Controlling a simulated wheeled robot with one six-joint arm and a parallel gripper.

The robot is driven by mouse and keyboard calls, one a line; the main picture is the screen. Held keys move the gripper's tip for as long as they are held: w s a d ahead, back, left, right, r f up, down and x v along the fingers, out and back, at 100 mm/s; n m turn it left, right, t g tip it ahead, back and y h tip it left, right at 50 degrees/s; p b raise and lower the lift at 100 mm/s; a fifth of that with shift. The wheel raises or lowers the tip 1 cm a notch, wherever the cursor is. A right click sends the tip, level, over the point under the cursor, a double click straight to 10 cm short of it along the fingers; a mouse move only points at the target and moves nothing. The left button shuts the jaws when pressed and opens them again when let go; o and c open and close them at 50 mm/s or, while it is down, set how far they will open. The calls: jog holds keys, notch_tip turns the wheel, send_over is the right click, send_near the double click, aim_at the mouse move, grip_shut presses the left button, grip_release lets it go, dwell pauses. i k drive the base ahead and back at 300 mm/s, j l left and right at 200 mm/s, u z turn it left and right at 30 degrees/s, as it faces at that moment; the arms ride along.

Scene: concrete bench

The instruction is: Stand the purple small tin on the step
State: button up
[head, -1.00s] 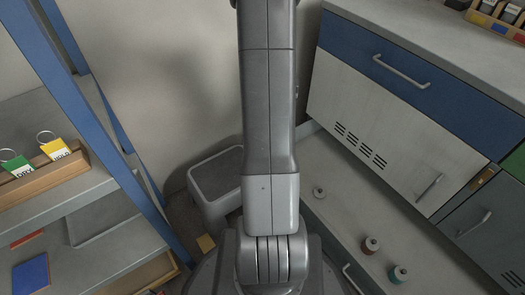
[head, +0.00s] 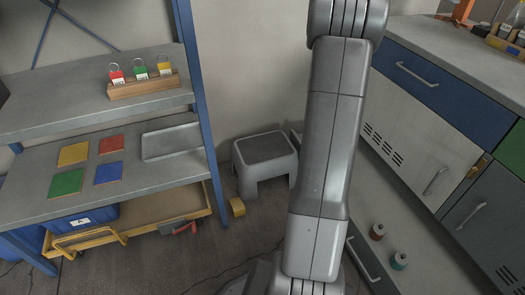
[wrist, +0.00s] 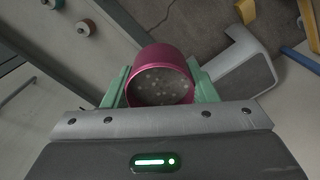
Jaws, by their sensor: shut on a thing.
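The purple small tin (wrist: 160,58), a magenta-purple cylinder with a pale speckled end facing the camera, is in my gripper (wrist: 162,86) in the wrist view. The green fingers are shut on its two sides. The grey step (head: 264,147), a low stool with a darker top, stands on the floor by the wall, left of my arm in the head view. It also shows in the wrist view (wrist: 240,72), right of and beyond the tin, apart from it. My gripper and the tin are out of the head view.
A blue-framed shelf unit (head: 190,90) stands left of the step, with padlocks on a wooden block (head: 143,86). A yellow block (head: 237,207) lies on the floor near the step.

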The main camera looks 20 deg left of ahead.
aim_at(264, 156)
jog(key=k+u, duration=0.1)
jog(key=u, duration=0.3)
jog(key=k+u, duration=0.15)
jog(key=u, duration=0.25)
jog(key=k+u, duration=0.15)
jog(key=u, duration=0.3)
jog(key=i+l+u, duration=0.45)
jog(key=i+l, duration=0.2)
jog(key=i, duration=0.15)
jog(key=i+l, duration=0.45)
jog(key=i, duration=0.1)
